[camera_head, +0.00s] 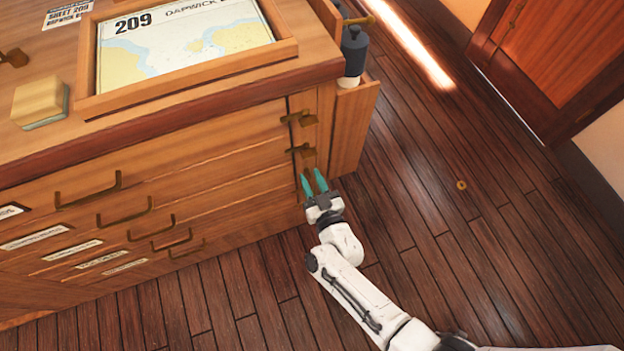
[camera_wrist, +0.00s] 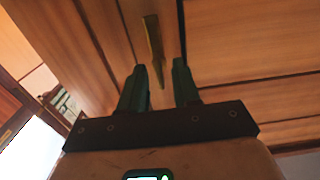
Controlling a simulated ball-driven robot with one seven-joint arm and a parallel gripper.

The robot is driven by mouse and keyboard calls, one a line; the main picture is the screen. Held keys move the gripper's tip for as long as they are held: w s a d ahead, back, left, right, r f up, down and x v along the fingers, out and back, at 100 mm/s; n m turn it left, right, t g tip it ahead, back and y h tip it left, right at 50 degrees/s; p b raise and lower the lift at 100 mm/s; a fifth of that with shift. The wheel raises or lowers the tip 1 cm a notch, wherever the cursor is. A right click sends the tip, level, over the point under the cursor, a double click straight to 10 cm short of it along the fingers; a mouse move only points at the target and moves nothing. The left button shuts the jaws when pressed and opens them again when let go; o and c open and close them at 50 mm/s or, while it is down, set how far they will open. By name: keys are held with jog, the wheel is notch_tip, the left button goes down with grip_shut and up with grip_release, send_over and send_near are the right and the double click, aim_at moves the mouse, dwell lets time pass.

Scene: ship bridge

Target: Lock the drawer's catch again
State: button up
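The wooden chart chest (camera_head: 200,140) has several shallow drawers with brass pulls, all looking closed. Two brass catches, an upper one (camera_head: 300,118) and a lower one (camera_head: 300,151), lie crosswise at the right ends of the drawers. My gripper (camera_head: 314,177) is low at the chest's right front corner, below these two, with its green fingers apart. In the wrist view, a long brass catch (camera_wrist: 154,45) stands on the wood, its tip between the open fingers (camera_wrist: 159,78). I see no clear contact. Which drawer this catch belongs to, I cannot tell.
A framed chart (camera_head: 185,45) and a sponge-like block (camera_head: 40,102) lie on the chest top. A dark bottle (camera_head: 353,52) stands in a holder at the chest's right side. A small brass ring (camera_head: 461,185) lies on the open plank floor. A door (camera_head: 555,60) is at upper right.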

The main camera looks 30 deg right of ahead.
grip_shut()
jog(key=shift+f+m, duration=0.1)
jog(key=shift+m, duration=0.2)
jog(key=m+b, duration=0.3)
jog(key=m, duration=0.5)
jog(key=m+b, duration=0.4)
jog(key=m, duration=0.5)
jog(key=shift+s+d+f, duration=0.1)
jog(key=shift+d+f, duration=0.1)
jog(key=shift+m, duration=0.3)
dwell(0.5)
